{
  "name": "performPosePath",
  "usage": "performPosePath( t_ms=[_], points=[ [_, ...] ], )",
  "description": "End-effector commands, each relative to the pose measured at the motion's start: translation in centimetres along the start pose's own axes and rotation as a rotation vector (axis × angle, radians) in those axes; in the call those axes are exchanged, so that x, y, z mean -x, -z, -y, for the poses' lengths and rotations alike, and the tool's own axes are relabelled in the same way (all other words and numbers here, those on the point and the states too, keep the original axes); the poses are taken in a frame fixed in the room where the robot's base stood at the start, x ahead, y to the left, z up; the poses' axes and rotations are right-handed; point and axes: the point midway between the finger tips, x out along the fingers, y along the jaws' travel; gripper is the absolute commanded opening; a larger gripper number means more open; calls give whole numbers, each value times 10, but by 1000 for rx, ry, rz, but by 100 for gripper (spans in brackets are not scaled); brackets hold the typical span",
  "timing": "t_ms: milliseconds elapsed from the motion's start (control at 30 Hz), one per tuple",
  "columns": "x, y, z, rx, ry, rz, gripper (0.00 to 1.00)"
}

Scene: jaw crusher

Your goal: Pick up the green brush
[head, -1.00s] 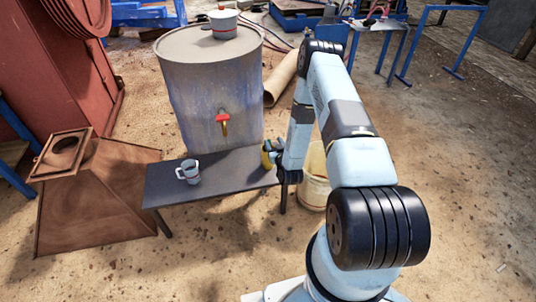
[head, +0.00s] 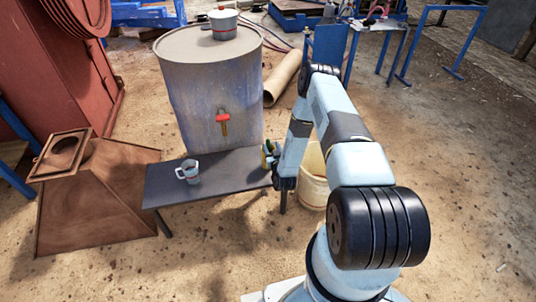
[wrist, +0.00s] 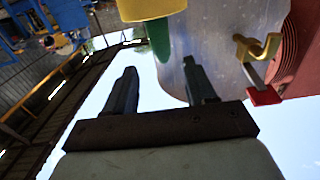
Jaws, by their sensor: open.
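A green piece (wrist: 160,42), which looks like part of the green brush, shows in the wrist view below a yellow block (wrist: 152,8) cut off by the top edge. My gripper (wrist: 160,67) is open, its two dark fingers apart, with the green piece beyond and between their tips. I cannot tell whether they touch it. In the head view, a small yellow and green thing (head: 267,158) shows at the right end of the dark bench, beside my gripper (head: 273,163), largely hidden by my arm.
The bench (head: 225,185) carries a grey mug (head: 188,172). Behind it stands a drum (head: 205,90) with a red-handled tap (head: 223,118) and a white pot (head: 223,24) on top. A pale bucket (head: 314,185) stands right of the bench. A rusty hopper (head: 95,200) stands left.

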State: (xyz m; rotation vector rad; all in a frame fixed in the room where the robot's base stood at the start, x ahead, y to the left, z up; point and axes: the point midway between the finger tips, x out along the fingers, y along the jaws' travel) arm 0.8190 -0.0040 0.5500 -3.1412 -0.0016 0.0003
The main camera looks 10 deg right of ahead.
Motion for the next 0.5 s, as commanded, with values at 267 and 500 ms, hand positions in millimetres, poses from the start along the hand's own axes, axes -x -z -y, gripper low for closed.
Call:
performPosePath(
  t_ms=[267,500],
  points=[
    [-19,-2,2,0,-1,-1,55],
    [-50,-4,4,1,-1,-2,55]
  ],
)
